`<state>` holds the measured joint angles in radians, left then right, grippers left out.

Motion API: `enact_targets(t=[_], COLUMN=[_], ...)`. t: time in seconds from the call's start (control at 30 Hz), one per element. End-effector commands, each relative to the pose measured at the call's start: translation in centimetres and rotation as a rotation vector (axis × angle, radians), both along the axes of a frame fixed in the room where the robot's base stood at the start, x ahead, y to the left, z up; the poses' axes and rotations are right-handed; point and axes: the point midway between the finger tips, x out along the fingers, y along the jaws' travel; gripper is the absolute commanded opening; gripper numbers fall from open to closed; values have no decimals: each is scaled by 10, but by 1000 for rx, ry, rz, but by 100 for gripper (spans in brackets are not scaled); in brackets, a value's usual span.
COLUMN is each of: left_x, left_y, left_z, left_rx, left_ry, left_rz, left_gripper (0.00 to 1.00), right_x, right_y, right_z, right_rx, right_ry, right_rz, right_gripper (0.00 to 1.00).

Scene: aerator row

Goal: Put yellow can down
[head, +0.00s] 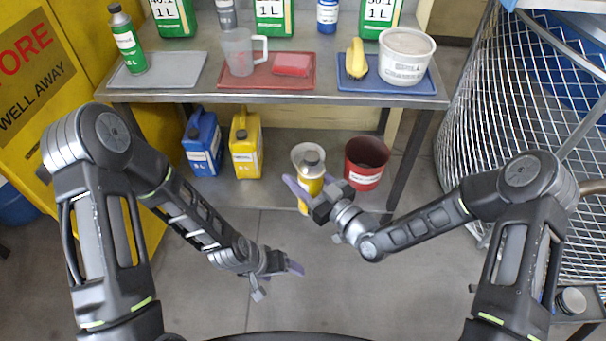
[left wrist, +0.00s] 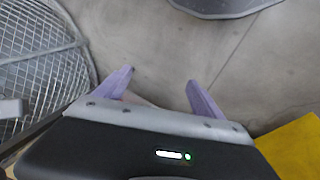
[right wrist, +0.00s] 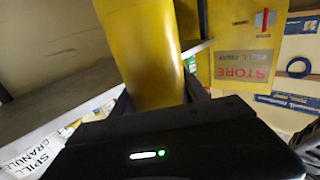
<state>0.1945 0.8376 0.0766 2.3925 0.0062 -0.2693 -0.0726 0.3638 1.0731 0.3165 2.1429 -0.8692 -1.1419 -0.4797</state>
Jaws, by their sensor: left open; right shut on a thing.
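The lower shelf (head: 280,185) holds a blue jerrycan (head: 203,145), a yellow jerrycan (head: 245,146) and a red bucket (head: 365,163). The upper shelf (head: 220,95) carries grey, red and blue trays. A mesh cage (head: 500,110) stands right.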

Motion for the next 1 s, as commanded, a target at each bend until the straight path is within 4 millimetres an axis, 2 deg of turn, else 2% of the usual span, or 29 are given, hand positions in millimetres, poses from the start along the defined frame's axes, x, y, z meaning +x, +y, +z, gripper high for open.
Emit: enact_targets(t=[0.03,0.1,0.2,0.3,0.67,0.77,0.87,0.97,1.0], left_x=[-23,-46,-70,-82,-85,-85,-84,-84,-84], left_y=[-4,-7,-9,-10,-10,-10,-10,-10,-10], left_z=[-8,-15,-22,-24,-25,-25,-25,-25,-25], left_rx=[0,1,3,4,5,5,4,4,4], left_ry=[39,79,119,138,143,143,143,143,143], left_rz=[-2,2,7,10,11,11,11,11,11], left_gripper=[79,79,79,79,79,79,79,79,79], right_x=[0,0,0,0,0,4,15,32,40], right_y=[0,0,0,0,0,-6,-23,-54,-70], right_z=[1,1,1,1,1,4,12,26,34], right_rx=[1,1,1,1,1,-1,-1,-3,-3], right_ry=[-1,-1,-1,-1,-1,-1,1,5,6], right_rz=[0,0,0,0,-1,-21,-80,-184,-238], right_gripper=[6,6,6,6,6,6,6,6,6])
